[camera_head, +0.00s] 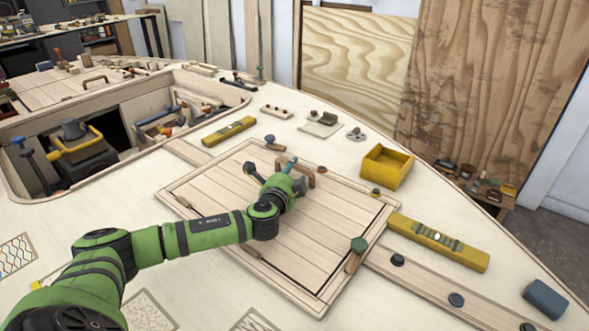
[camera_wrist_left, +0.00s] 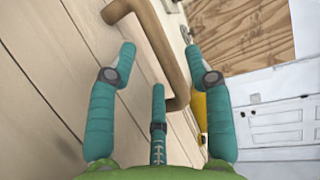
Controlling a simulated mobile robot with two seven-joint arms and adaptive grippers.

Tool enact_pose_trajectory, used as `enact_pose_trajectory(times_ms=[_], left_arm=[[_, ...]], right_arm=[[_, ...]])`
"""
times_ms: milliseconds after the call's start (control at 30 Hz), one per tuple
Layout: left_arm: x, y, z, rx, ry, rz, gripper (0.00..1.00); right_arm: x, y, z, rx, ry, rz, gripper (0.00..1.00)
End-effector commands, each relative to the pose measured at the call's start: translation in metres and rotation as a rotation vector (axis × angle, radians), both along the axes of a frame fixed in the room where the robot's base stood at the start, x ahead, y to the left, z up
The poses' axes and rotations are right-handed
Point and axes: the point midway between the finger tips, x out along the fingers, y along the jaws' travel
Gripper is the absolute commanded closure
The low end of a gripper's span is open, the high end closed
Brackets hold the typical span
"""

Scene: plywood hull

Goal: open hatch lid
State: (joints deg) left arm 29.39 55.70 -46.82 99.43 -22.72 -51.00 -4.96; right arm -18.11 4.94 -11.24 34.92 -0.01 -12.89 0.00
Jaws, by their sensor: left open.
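The hatch lid (camera_head: 315,232) is a square of pale planks lying flat in its wooden frame on the deck. Its brown wooden handle (camera_head: 309,177) stands near the lid's far edge, partly hidden by my green left gripper (camera_head: 288,168). In the left wrist view the handle (camera_wrist_left: 158,42) passes between my teal fingers (camera_wrist_left: 160,62). They are spread apart, and I see no clear grip on it. Latch-like knobs sit around the frame, including a green-topped one (camera_head: 358,246) at the right. My right gripper is not in view.
An open well (camera_head: 60,175) with tools inside lies at the left. A yellow box (camera_head: 386,167), a yellow level (camera_head: 440,242) and another yellow level (camera_head: 229,130) lie around the frame. A blue block (camera_head: 545,299) is near the deck's right edge.

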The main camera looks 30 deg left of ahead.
Motion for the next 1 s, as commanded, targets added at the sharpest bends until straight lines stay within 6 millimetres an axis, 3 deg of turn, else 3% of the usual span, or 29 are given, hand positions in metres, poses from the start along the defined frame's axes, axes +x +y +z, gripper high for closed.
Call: enact_pose_trajectory(times_ms=[300, 600, 733, 1000], left_arm=[[0.028, 0.009, -0.005, -0.001, 0.0, 0.0, 0.49], [0.03, 0.01, -0.006, 0.0, 0.0, -0.001, 0.49], [0.03, 0.01, -0.006, 0.0, 0.0, -0.001, 1.0], [0.031, 0.011, -0.005, 0.001, -0.006, 0.001, 1.0]], right_arm=[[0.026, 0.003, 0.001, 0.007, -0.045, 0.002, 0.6], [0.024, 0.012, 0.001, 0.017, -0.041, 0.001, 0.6], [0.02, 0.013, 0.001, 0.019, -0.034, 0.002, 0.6], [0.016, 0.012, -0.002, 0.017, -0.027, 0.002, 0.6]])
